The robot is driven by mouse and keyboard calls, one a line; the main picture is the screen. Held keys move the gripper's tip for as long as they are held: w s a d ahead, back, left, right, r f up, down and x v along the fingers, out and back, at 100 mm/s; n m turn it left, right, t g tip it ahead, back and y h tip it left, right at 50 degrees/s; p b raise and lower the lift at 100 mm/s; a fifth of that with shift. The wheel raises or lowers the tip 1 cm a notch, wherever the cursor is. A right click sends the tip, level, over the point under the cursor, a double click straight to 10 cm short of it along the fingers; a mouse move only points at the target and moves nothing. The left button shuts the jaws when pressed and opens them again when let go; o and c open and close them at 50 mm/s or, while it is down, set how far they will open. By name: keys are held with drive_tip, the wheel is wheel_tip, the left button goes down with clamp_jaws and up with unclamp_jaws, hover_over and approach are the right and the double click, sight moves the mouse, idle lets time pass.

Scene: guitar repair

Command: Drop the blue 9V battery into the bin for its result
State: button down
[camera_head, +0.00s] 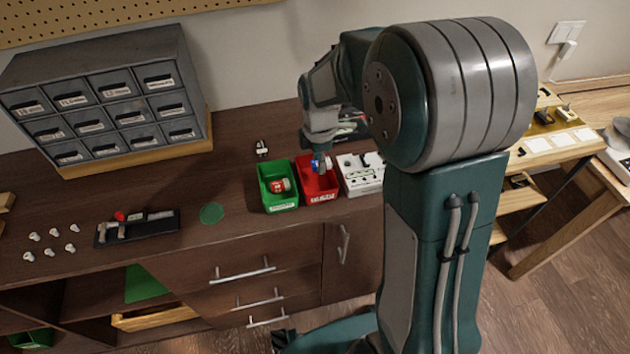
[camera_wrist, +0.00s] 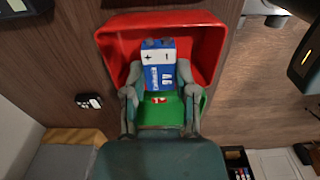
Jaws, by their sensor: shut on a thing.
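The blue 9V battery (camera_wrist: 158,68) shows in the wrist view, blue and white with its terminals pointing away from me. My gripper (camera_wrist: 160,82) is shut on it, one finger on each side. In the head view my gripper (camera_head: 320,154) hangs over the red bin (camera_head: 323,194), with a bit of the blue battery (camera_head: 316,166) below it. The red bin (camera_wrist: 116,40) frames the battery in the wrist view. The green bin (camera_head: 283,206) stands to its left and holds a red and white item (camera_head: 280,185). Bin labels are too small to read.
A white box (camera_head: 361,181) stands right of the red bin. A black tester-like device (camera_head: 138,228) and a green disc (camera_head: 211,213) lie left on the brown bench. A grey drawer cabinet (camera_head: 105,95) stands behind. Bench between disc and green bin is clear.

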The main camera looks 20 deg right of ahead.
drive_tip(key=shift+a+f, duration=0.25)
drive_tip(key=shift+f, duration=0.3)
drive_tip(key=shift+d, duration=0.8)
drive_tip(key=shift+c, duration=1.6)
unclamp_jaws()
drive_tip(key=shift+a, duration=0.55)
drive_tip(key=shift+d+r, duration=0.1)
drive_tip(key=shift+r, duration=0.1)
wheel_tip(320, 180, up, 11)
drive_tip(key=shift+r, duration=0.2)
drive_tip(key=shift+a, duration=0.2)
